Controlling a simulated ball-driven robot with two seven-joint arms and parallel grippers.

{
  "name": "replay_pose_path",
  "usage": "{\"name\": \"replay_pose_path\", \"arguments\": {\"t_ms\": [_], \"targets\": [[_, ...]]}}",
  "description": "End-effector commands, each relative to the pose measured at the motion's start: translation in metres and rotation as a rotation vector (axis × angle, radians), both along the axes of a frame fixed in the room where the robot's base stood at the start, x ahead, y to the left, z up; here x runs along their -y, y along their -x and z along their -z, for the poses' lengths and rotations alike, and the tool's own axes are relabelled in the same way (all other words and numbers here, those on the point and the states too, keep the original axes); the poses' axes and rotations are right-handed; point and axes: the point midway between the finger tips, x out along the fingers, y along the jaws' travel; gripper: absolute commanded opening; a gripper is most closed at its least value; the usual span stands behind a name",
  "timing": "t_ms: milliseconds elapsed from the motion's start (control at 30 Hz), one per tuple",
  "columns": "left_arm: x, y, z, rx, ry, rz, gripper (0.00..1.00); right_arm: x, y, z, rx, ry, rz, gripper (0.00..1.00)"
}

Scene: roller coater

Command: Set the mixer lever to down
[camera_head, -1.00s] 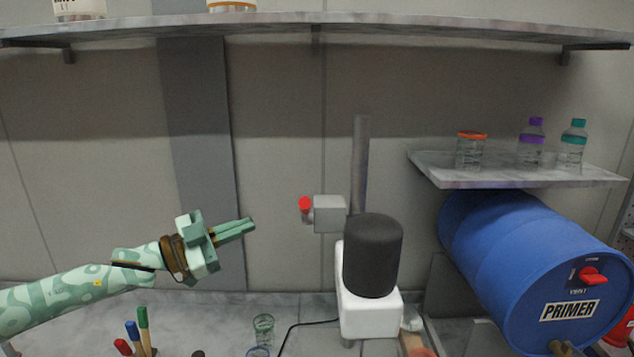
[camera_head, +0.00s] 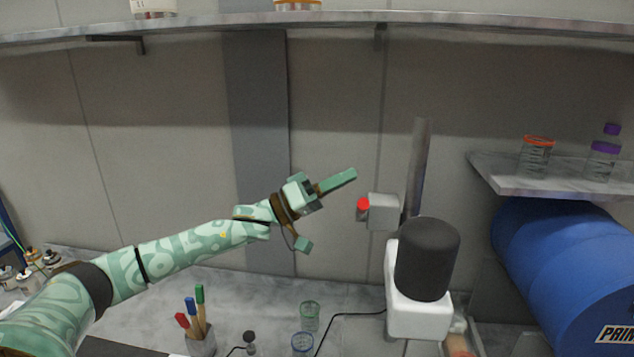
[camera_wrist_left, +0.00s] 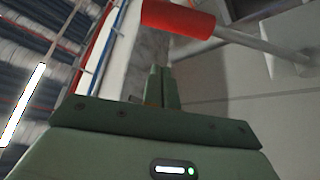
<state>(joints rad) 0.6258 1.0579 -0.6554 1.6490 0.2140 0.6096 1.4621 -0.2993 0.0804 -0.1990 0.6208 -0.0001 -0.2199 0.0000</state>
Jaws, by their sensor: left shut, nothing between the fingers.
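In the left wrist view the red grip (camera_wrist_left: 180,19) is at the top, with a thin grey rod (camera_wrist_left: 258,43) running right to the box. My left gripper (camera_head: 353,174) is shut and empty. Its fingertips appear just above and left of the red grip, apart from it. My right gripper is not in view.
A shelf (camera_head: 550,178) with jars and a blue drum (camera_head: 560,265) stand at the right. A pen holder (camera_head: 202,342) and two glasses, one green-rimmed (camera_head: 310,314), stand on the counter below my arm. A long shelf (camera_head: 330,27) runs overhead.

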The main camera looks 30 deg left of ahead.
Motion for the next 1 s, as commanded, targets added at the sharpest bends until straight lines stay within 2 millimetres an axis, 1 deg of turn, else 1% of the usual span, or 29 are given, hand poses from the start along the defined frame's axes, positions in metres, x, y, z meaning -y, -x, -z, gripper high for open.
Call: {"name": "replay_pose_path", "arguments": {"t_ms": [33,67,100,133,300,467,767,867,1000], "targets": [[0.006,-0.006,-0.009,0.003,0.002,0.0,0.0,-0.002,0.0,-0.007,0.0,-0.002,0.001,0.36],[0.01,-0.007,-0.006,0.0,0.001,0.001,0.0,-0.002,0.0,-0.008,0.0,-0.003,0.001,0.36],[0.012,-0.003,0.004,-0.006,0.001,0.001,0.0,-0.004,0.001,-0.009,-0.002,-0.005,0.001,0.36],[0.014,0.0,0.008,-0.007,0.0,0.001,0.0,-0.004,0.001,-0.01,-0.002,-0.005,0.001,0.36],[0.021,0.009,0.023,-0.003,-0.001,0.001,0.0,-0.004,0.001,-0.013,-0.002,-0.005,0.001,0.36],[0.024,0.012,0.028,-0.001,-0.001,0.0,0.0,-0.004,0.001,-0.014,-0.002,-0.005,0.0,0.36],[0.024,0.012,0.028,0.0,-0.002,-0.001,0.0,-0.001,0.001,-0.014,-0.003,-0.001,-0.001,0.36],[0.024,0.013,0.03,0.007,-0.006,-0.001,0.0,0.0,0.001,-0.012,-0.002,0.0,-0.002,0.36],[0.026,0.016,0.036,0.036,-0.019,-0.001,0.0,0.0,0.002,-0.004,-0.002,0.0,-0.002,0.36]]}}
